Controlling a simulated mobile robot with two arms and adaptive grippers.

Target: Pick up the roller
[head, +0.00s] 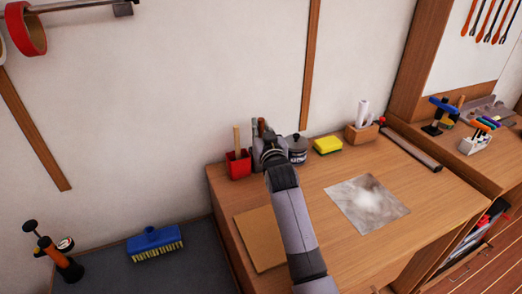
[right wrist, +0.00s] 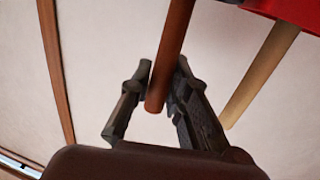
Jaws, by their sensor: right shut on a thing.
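My right gripper (head: 262,133) is over the back of the wooden bench, beside a red cup. In the right wrist view my right gripper (right wrist: 158,92) is shut on a smooth reddish-brown handle (right wrist: 172,50), with one finger on each side near its end. This looks like the roller's handle; its other end runs out of the picture, so no roller head shows. In the head view the handle's tip (head: 261,125) shows just by the gripper, and my arm hides the rest. My left gripper is not in view.
The red cup (head: 238,166) holds a pale wooden handle (head: 236,138). A dark round tin (head: 297,150), a yellow sponge (head: 328,145) and a wooden block (head: 362,133) with white rolls stand to the right. A grey sheet (head: 352,211) and brown board (head: 256,242) lie in front.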

